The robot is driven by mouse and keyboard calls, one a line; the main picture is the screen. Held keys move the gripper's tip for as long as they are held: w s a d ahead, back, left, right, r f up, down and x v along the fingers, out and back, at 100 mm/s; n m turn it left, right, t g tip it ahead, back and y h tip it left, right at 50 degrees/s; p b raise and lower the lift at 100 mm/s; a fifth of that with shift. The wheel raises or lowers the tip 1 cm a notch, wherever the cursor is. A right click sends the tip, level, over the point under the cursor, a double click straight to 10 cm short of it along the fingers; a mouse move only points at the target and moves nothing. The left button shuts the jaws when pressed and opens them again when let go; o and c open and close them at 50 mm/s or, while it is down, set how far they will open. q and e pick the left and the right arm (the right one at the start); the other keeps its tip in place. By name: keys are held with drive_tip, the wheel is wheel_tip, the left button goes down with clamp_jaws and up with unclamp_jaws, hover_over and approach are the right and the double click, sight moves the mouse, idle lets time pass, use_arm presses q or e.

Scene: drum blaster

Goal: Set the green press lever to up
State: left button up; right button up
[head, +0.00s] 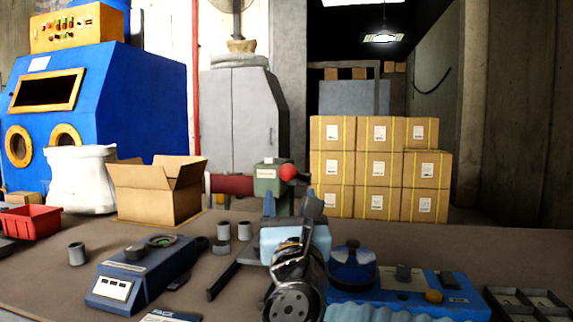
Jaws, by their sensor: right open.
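The green press (268,180) stands at the middle of the workbench, with a white label on its head. Its lever ends in a red ball knob (288,172) at the upper right of the head. The lever's rod is mostly hidden, so its exact angle is hard to tell. My right gripper (290,204) is in front of the press, just below the knob. It is open, its fingers spread to either side of the press column as seen here, with no visible grip on the knob. My right arm hides the press's lower part. My left gripper is not in view.
A blue device with a dark blue round part (351,268) sits right of my arm. A blue box with a dial (140,270) and small grey cups (77,254) are to the left. An open cardboard box (158,192) and a red bin (32,221) stand farther back left.

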sight(288, 174)
drive_tip(key=p+x, duration=0.2)
drive_tip(key=x, duration=1)
drive_tip(key=shift+p, duration=0.35)
clamp_jaws()
